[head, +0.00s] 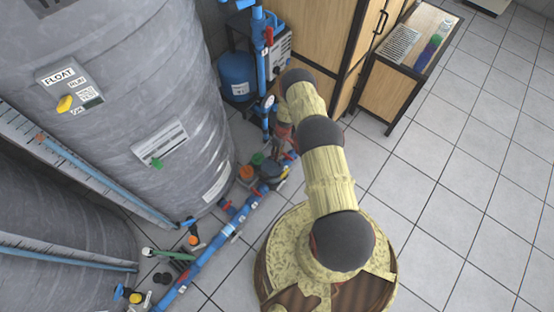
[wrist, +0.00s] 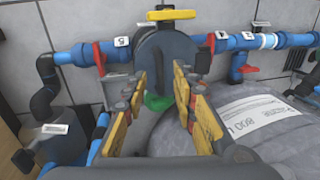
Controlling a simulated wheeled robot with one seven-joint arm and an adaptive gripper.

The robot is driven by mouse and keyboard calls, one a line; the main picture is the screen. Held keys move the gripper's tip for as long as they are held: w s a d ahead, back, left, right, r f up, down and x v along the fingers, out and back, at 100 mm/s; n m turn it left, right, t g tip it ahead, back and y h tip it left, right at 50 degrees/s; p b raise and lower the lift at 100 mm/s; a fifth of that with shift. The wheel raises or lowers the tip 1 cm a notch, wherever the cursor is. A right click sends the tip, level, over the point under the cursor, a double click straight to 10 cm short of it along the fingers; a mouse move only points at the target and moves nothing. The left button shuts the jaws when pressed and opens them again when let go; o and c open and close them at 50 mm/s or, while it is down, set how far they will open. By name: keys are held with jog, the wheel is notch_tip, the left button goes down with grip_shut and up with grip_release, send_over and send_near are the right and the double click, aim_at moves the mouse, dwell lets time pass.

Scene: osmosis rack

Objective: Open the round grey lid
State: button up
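A round dark grey part (wrist: 165,52), which looks like the round grey lid, sits on the blue pipe line in the wrist view, with a yellow handle (wrist: 171,15) above it. In the head view a grey round part (head: 270,170) shows low by the pipes, beside orange and green knobs. My gripper (wrist: 160,92) is open, its two yellow-padded fingers apart and pointing at the lower part of the grey piece. A green part (wrist: 158,102) shows between the fingers. I see nothing held, and contact cannot be told. In the head view my arm hides most of the gripper.
A blue pipe (wrist: 85,55) with red valve handles runs along the tiled wall. Large grey tanks (head: 130,90) fill the left of the head view. A wooden cabinet (head: 325,30) and a low bench (head: 390,95) stand behind. The tiled floor (head: 460,180) at right is clear.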

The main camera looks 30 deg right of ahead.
aim_at(272, 164)
jog(key=shift+s+a+f+b, duration=0.1)
jog(key=shift+a+f+b, duration=0.1)
jog(key=shift+f, duration=0.6)
jog(key=shift+a+f+b, duration=0.1)
jog(key=shift+f+b, duration=0.1)
jog(key=shift+f, duration=0.55)
jog(key=shift+c, duration=0.7)
grip_shut()
